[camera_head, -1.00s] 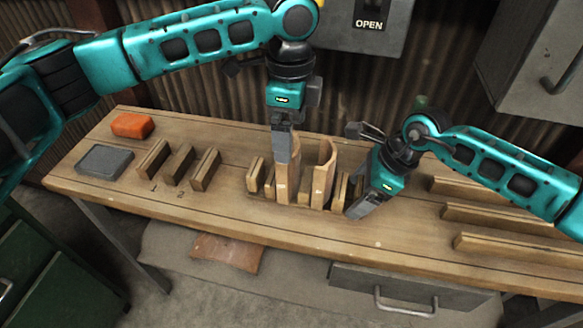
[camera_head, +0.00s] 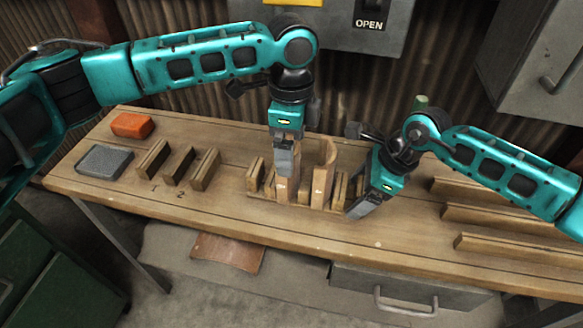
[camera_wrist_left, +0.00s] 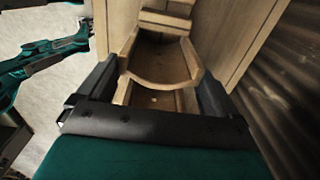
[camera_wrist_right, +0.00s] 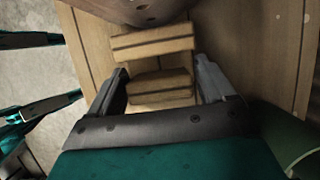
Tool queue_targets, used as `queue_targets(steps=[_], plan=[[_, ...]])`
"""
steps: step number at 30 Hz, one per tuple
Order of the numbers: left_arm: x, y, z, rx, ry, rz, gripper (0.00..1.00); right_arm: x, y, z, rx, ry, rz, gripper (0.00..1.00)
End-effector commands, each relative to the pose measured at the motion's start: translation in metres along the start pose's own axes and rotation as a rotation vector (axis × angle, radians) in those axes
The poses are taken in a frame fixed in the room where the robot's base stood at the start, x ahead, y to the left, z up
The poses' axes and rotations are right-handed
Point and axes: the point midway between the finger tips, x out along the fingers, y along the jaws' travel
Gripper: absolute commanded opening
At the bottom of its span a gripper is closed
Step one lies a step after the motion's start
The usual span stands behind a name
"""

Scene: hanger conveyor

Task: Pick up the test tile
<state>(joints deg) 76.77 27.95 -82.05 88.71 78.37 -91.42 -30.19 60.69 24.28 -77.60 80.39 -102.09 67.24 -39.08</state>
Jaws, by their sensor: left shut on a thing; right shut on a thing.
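I cannot tell for certain which thing is the test tile. My left gripper (camera_head: 284,168) points down, shut on a tall wooden piece (camera_head: 283,190) in the rack at mid-table. The left wrist view shows wood with a curved edge (camera_wrist_left: 160,80) between its fingers. A similar upright (camera_head: 323,180) with a scooped top stands to its right. My right gripper (camera_head: 362,206) slants down at the rack's right end, shut on a wooden block (camera_wrist_right: 160,86); its fingertips are partly hidden in the head view.
Several grooved wooden holders (camera_head: 180,166) stand left of the rack. A grey slab (camera_head: 104,160) and an orange block (camera_head: 132,125) lie at the far left. Long wooden rails (camera_head: 490,217) lie at right. The table (camera_head: 120,185) is clear along its front edge.

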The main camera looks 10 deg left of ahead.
Motion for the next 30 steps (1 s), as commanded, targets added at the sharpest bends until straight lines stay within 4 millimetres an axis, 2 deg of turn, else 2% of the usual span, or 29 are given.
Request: queue_targets(steps=[1, 6, 14, 17, 24, 30], plan=[[-0.001, 0.0, 0.0, 0.0, 0.001, -0.001, 0.51, -0.001, -0.001, 0.001, 0.0, -0.002, -0.002, 0.47], [-0.001, 0.0, 0.0, 0.0, 0.001, -0.001, 0.35, -0.001, 0.0, 0.001, -0.001, -0.002, -0.002, 0.47], [-0.004, -0.001, 0.0, 0.0, 0.002, -0.003, 0.35, -0.001, 0.0, 0.001, -0.001, -0.002, -0.001, 0.47], [-0.016, -0.001, -0.001, 0.0, 0.004, -0.006, 0.35, -0.001, 0.0, 0.001, -0.001, -0.002, -0.001, 0.47], [-0.064, -0.001, -0.001, 0.001, 0.002, -0.006, 0.35, -0.001, 0.0, 0.001, -0.001, -0.002, -0.001, 0.47], [-0.093, -0.001, -0.001, 0.001, 0.001, -0.004, 0.35, -0.001, 0.0, 0.001, -0.001, -0.002, -0.001, 0.47]])
